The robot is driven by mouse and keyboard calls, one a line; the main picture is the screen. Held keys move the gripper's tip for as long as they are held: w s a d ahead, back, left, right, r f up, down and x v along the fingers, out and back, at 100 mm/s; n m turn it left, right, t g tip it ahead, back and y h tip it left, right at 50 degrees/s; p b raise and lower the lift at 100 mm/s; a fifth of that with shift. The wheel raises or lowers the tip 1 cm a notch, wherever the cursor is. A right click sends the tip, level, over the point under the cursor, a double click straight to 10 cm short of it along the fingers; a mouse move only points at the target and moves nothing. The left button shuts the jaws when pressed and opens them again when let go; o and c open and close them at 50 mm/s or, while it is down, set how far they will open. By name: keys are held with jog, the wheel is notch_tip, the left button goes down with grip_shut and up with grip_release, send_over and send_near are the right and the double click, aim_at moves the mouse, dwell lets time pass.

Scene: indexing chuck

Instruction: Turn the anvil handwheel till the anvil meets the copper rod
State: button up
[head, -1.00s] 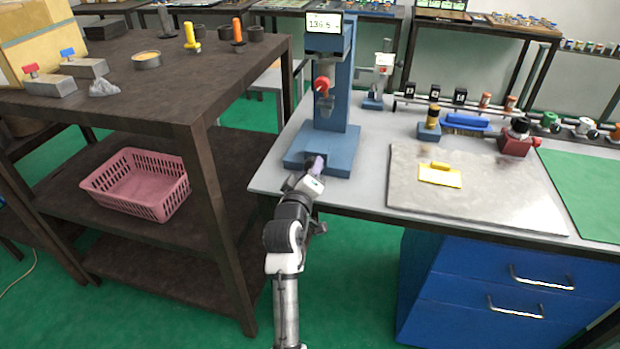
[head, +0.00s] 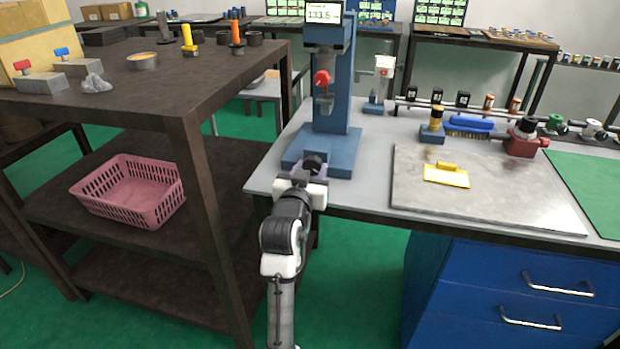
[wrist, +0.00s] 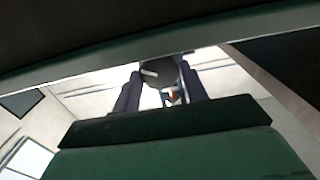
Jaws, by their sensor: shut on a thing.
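The blue press-like stand (head: 338,100) is upright at the left end of the grey bench, with a red knob (head: 321,77) and a grey tapered part below it. The dark round anvil handwheel (head: 312,162) is low at the front of its base. My gripper (head: 309,171) is at this handwheel. In the wrist view, my two dark fingers (wrist: 162,92) are on either side of the dark handwheel (wrist: 158,72), which has a pale mark. A small orange-red bit shows behind it. I cannot make out the copper rod or the anvil's gap.
A display (head: 323,13) tops the stand, its digits blurred. A grey plate (head: 500,205) with a yellow block (head: 446,175) lies to the right on the bench. A dark shelf table (head: 200,95) with a pink basket (head: 130,190) stands close to the left of my arm.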

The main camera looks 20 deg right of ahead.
jog(key=m+b, duration=0.2)
jog(key=m, duration=0.1)
jog(key=m+b, duration=0.2)
jog(key=m, duration=0.1)
jog(key=shift+f+m, duration=0.2)
jog(key=shift+m, duration=0.1)
jog(key=m+b, duration=0.4)
jog(key=m, duration=0.1)
jog(key=shift+d, duration=0.1)
jog(key=m+b, duration=0.4)
jog(key=m, duration=0.2)
jog(key=shift+m, duration=0.3)
jog(key=m+b, duration=0.3)
jog(key=m, duration=0.2)
jog(key=shift+m, duration=0.4)
jog(key=o, duration=1)
jog(key=shift+c, duration=0.2)
